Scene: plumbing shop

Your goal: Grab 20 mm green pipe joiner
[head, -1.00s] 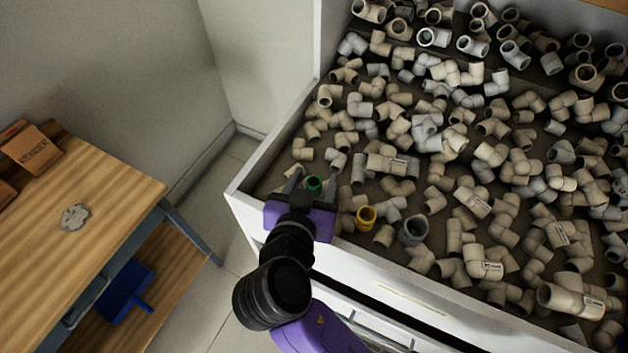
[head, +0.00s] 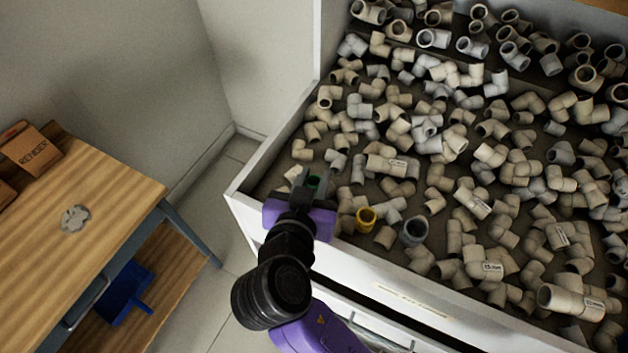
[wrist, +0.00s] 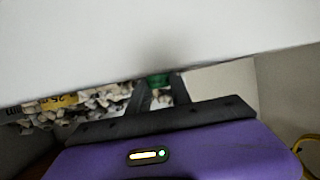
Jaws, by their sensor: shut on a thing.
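The green pipe joiner (head: 314,182) is at the front left corner of the drawer of fittings, between the fingers of my gripper (head: 312,184). My gripper is shut on it, and the fingers hide much of its sides in the head view. In the wrist view the green joiner (wrist: 160,81) shows between the fingertips of my gripper (wrist: 160,88). The head view does not show clearly whether the joiner still touches the drawer floor.
The white drawer's front wall (head: 395,278) runs close beside my gripper. A yellow-brown fitting (head: 366,219) and a grey fitting (head: 414,231) lie to the right. Many beige elbows fill the drawer. A wooden table (head: 110,205) stands at left with a grey flat part (head: 75,218).

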